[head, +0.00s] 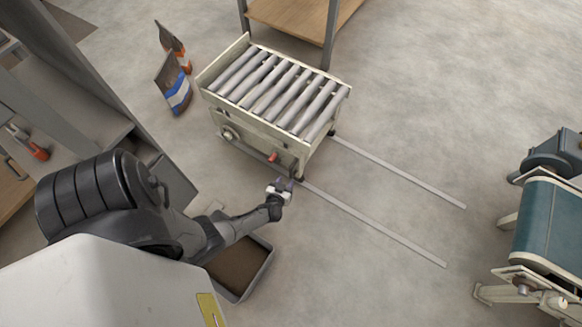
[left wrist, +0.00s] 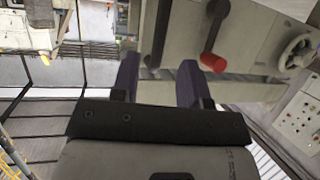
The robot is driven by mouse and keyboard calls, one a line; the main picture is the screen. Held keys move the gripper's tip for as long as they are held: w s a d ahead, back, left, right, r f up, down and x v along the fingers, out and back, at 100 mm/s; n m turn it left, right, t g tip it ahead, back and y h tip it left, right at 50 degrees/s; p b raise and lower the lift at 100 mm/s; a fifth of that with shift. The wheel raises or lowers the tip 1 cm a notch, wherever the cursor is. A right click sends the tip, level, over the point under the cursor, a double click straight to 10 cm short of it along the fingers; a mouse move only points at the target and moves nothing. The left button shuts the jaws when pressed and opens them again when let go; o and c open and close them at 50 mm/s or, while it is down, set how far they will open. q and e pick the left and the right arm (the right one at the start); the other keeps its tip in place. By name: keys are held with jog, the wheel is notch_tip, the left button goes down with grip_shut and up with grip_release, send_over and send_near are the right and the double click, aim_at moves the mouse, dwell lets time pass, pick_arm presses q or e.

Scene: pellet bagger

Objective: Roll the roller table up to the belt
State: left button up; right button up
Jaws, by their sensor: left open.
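The roller table (head: 222,107), a cream frame with several grey rollers on top, stands at the upper middle of the head view. A red-ended lever (head: 273,158) and a handwheel (head: 229,133) are on its near side. The belt (head: 549,225), dark teal on a cream frame, is at the right edge, well apart from the table. My left gripper (head: 281,185) is open just in front of the table's near side, by the red lever. In the left wrist view, the red lever (left wrist: 213,62) is just beyond and right of the open fingers (left wrist: 158,82). My right gripper is not in view.
Two pale floor rails (head: 400,174) run from the table toward the belt side, with clear floor around them. Two printed bags (head: 173,84) stand left of the table. A dark tray (head: 240,270) lies below my left arm. A wooden-topped bench (head: 300,14) stands behind.

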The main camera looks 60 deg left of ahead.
aim_at(291, 172)
pick_arm(q)
jog(key=shift+b+x, duration=1.95)
jog(key=shift+x, duration=1.85)
jog(key=shift+d, duration=0.1)
jog(key=shift+c, duration=0.5)
grip_shut()
